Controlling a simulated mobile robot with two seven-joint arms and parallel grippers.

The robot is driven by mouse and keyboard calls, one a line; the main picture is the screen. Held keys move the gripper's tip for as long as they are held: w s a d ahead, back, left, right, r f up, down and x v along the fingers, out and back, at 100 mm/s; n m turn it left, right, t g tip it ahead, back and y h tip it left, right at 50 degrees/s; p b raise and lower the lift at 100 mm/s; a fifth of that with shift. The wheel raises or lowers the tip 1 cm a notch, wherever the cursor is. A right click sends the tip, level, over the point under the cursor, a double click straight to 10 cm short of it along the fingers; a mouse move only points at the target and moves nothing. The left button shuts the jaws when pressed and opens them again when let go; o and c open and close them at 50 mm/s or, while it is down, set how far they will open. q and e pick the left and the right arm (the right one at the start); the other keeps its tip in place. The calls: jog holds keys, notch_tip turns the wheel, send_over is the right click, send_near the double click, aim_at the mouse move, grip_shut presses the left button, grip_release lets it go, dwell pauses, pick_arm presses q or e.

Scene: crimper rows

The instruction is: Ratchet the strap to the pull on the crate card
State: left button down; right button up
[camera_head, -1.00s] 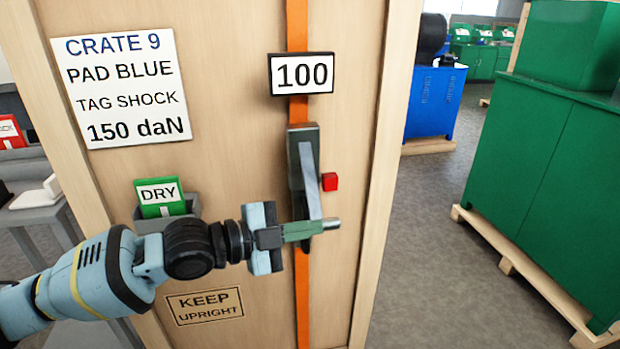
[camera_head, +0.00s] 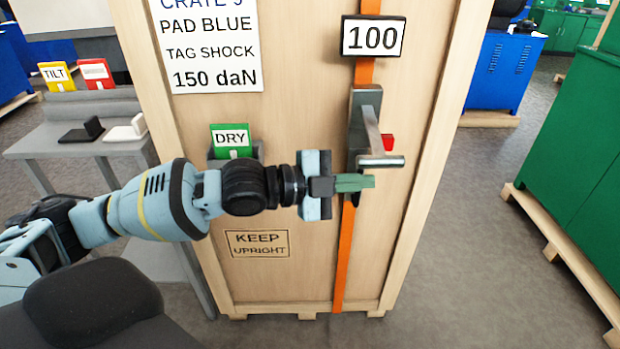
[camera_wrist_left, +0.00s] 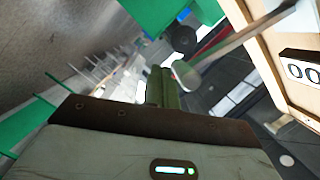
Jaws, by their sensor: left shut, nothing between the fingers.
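The crate card (camera_head: 212,50) on the wooden crate reads PAD BLUE, TAG SHOCK, 150 daN; its top line is partly cut off. An orange strap (camera_head: 344,255) runs down the crate's front. A grey ratchet (camera_head: 362,105) sits on it, its lever jutting out to a horizontal grip bar (camera_head: 385,161). The display (camera_head: 373,38) above reads 100. My left gripper (camera_head: 370,182) is shut and empty, just below the grip bar; contact is unclear. In the left wrist view the shut fingers (camera_wrist_left: 162,88) show beside the bar's round end (camera_wrist_left: 187,76). My right gripper is not in view.
A red button (camera_head: 388,142) is right of the ratchet. A holder with a green DRY tag (camera_head: 231,138) is on the crate behind my left arm. A grey table (camera_head: 60,140) at left bears pads and TILT (camera_head: 54,73) and red tags. Green cabinets stand right.

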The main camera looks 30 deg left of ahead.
pick_arm(q)
jog(key=f+v, duration=0.1)
jog(key=v, duration=0.7)
jog(key=shift+a+r+b, duration=0.25)
jog(key=shift+a+b, duration=0.1)
jog(key=shift+b, duration=0.1)
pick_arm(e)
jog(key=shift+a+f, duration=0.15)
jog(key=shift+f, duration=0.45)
pick_arm(q)
jog(key=shift+w, duration=0.1)
dwell(0.7)
